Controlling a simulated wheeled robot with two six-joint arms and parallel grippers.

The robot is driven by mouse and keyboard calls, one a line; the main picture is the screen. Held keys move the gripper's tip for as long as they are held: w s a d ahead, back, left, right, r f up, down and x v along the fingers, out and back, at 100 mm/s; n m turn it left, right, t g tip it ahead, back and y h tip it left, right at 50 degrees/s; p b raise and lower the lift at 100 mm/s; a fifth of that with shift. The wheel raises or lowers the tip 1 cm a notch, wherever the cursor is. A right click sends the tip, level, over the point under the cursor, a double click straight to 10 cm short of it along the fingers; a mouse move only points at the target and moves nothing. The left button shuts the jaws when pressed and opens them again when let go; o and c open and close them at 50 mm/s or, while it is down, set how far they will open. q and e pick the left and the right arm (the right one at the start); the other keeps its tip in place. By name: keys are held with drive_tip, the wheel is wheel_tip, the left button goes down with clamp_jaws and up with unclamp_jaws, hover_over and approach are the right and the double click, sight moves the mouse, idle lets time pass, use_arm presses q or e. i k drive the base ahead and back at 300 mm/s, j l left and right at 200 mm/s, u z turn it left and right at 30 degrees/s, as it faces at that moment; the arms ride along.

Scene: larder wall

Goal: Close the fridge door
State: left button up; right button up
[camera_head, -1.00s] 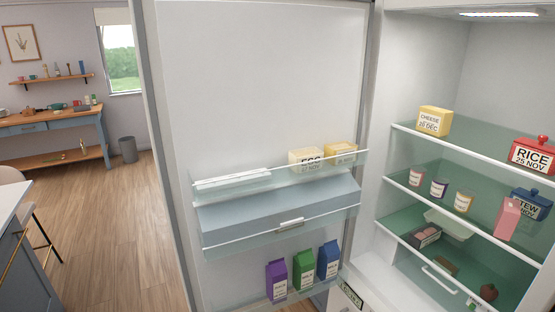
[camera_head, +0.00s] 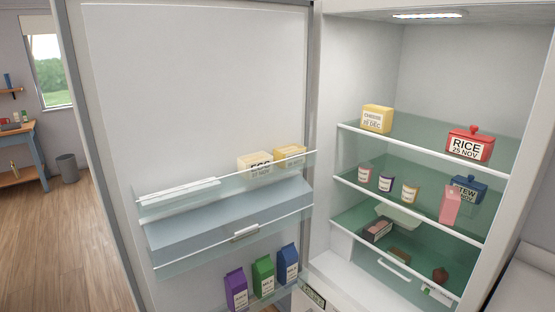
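The fridge door (camera_head: 195,80) stands wide open on the left, its inner side facing me. Its hinge edge is beside the left edge of the fridge cavity (camera_head: 450,70). The door carries a clear upper shelf (camera_head: 180,198) with egg and yellow boxes (camera_head: 255,163), a grey-blue compartment (camera_head: 230,220) with a small handle, and a lower shelf with purple (camera_head: 236,290), green (camera_head: 263,274) and blue (camera_head: 288,264) cartons. The door's outer left edge (camera_head: 90,170) is in view. Neither gripper shows.
Inside the fridge are glass shelves with a cheese box (camera_head: 376,119), a red rice tin (camera_head: 469,144), a blue stew pot (camera_head: 468,187), a pink carton (camera_head: 450,205) and small jars. Wood floor (camera_head: 45,250) lies clear left of the door. A bin (camera_head: 67,168) stands farther back.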

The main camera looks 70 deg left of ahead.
sight(166, 96)
drive_tip(key=k+z, duration=0.1)
drive_tip(key=z, duration=0.8)
drive_tip(key=k+z, duration=0.25)
drive_tip(key=k, duration=0.55)
drive_tip(key=k+l+z, duration=0.2)
drive_tip(key=k, duration=0.6)
drive_tip(key=k+j+z, duration=0.25)
drive_tip(key=k+z, duration=0.7)
drive_tip(key=k, duration=0.15)
drive_tip(key=k+l+z, duration=0.2)
drive_tip(key=k+z, duration=0.25)
drive_tip(key=k+l+z, duration=0.15)
drive_tip(key=k+z, duration=0.2)
drive_tip(key=k, duration=1)
drive_tip(key=u, duration=2.65)
